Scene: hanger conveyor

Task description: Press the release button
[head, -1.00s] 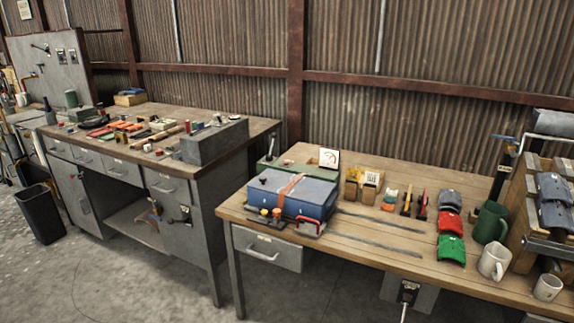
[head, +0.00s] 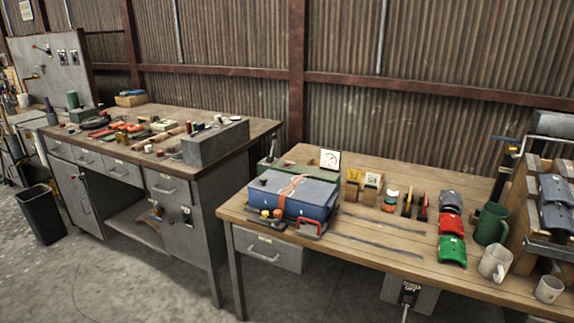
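No button marked as the release button can be told apart at this size. Two small orange-yellow knobs (head: 271,214) stand at the front left corner of a blue box (head: 291,194) on the right wooden workbench (head: 385,236). A grey switch box (head: 409,293) with a small label hangs below the bench's front edge, with a dark switch or cable on it. Neither of my grippers is in the head view.
Red and green curved pieces (head: 452,251), a green mug (head: 490,224) and white mugs (head: 494,262) crowd the bench's right side, beside a wooden rack (head: 520,215). A cluttered second bench (head: 262,127) stands left. A black bin (head: 41,214) stands on open concrete floor.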

